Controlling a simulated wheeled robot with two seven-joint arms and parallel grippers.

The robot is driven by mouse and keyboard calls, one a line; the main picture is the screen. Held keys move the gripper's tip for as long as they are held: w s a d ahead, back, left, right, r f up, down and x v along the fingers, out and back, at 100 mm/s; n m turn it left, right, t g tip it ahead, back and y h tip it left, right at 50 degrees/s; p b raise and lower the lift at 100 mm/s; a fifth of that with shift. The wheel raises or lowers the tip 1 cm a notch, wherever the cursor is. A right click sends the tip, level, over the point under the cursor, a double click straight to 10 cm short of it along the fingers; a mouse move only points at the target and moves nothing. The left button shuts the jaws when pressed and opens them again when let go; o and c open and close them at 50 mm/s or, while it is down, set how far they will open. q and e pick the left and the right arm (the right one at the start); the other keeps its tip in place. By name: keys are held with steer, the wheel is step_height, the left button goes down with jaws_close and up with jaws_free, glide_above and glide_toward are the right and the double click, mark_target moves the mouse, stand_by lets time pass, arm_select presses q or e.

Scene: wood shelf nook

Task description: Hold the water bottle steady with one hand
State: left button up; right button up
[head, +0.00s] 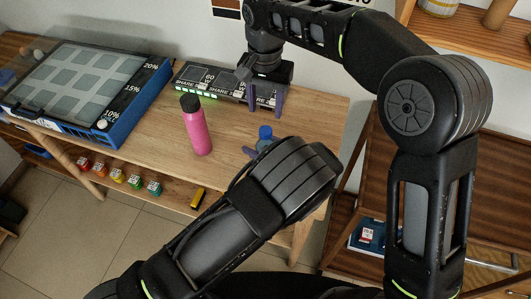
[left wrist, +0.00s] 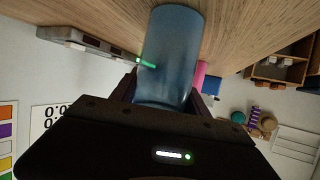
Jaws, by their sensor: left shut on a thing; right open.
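The blue see-through water bottle (left wrist: 172,50) stands between the fingers of my left gripper (left wrist: 166,92), which is shut on it. In the head view its blue cap (head: 265,132) shows just past my left arm, which hides most of the bottle and of the left gripper (head: 257,152). My right gripper (head: 265,103) is open and empty, fingers pointing down, behind the water bottle near the long grey box.
A pink bottle (head: 198,130) with a black cap stands upright left of the water bottle. A long grey box (head: 215,82) lies at the back of the wooden table (head: 155,135). A blue-framed panel (head: 137,101) fills the left end. Small coloured items (head: 118,174) sit on the lower shelf.

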arm_select(q)
jaws_close()
stand_by(0.4)
arm_select(e)
steer(key=shift+w+d+f, duration=0.1)
steer(key=shift+d, duration=0.05)
steer(key=m, duration=1.8)
